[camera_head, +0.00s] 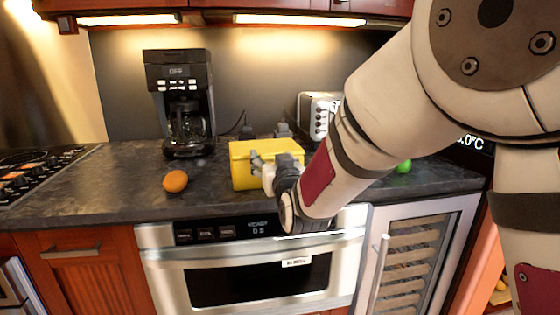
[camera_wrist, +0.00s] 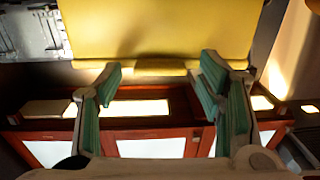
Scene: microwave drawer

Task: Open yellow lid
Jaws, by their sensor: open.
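A yellow box (camera_head: 240,165) stands on the dark counter; its lid looks closed, though my gripper hides part of its front. My gripper (camera_head: 268,163) is at the front of the box, toward its right side. In the wrist view, a broad yellow surface with a lip along its lower edge (camera_wrist: 160,28) fills the top. My gripper (camera_wrist: 160,78) is open there, its green-padded fingers spread just below that lip with nothing between them. I cannot tell whether a fingertip touches the box.
An orange egg-shaped item (camera_head: 175,181) lies left of the box. A coffee maker (camera_head: 180,95) and a toaster (camera_head: 317,115) stand behind. A green round item (camera_head: 404,166) is to the right. A steel microwave drawer (camera_head: 250,270) is below the counter (camera_head: 110,185). The counter's front left is clear.

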